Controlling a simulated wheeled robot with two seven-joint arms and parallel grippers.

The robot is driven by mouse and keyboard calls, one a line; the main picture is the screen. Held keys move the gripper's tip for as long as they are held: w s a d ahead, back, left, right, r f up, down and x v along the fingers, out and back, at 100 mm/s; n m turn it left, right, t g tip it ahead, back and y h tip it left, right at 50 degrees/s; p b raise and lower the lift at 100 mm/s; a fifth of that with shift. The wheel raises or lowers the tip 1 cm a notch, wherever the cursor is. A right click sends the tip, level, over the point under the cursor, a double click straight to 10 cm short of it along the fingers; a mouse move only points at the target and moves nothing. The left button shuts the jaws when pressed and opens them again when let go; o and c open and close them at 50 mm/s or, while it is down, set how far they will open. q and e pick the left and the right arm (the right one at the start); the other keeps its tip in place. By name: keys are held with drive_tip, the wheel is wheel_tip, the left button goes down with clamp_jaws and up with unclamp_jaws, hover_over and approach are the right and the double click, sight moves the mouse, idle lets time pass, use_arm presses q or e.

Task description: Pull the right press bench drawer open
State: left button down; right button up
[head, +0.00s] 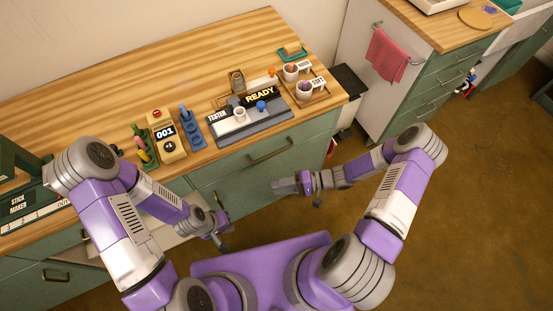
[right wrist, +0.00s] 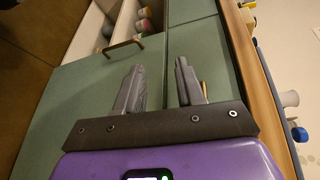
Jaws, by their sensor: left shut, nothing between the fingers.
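The right press bench drawer (head: 285,138) has a green front and a dark bar handle (head: 270,151). It looks shut, under the right part of the wooden top. My right gripper (head: 280,187) is in front of the bench, below that handle and apart from it. In the right wrist view its two fingers (right wrist: 160,82) are spread with nothing between them, before green panels. A small tan piece, perhaps the handle, shows behind the right finger, mostly hidden. My left gripper (head: 221,238) is shut and empty, low before the bench, left of the right gripper.
The bench top (head: 170,75) holds a tester tray (head: 249,125), a counter box (head: 167,140) and cups. An open pale compartment with several pots (right wrist: 145,22) shows in the right wrist view, near another handle (right wrist: 125,44). Brown floor (head: 470,200) is free at right.

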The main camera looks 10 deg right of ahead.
drive_tip(key=w+d+r+m+t+y+b, duration=0.1)
drive_tip(key=w+d+r+t, duration=0.1)
drive_tip(key=w+d+t, duration=0.55)
drive_tip(key=b+x, duration=0.1)
drive_tip(key=x, duration=0.6)
drive_tip(key=shift+s+a+r, duration=0.2)
drive_tip(key=shift+s+r, duration=0.05)
drive_tip(key=shift+s, duration=0.05)
clamp_jaws()
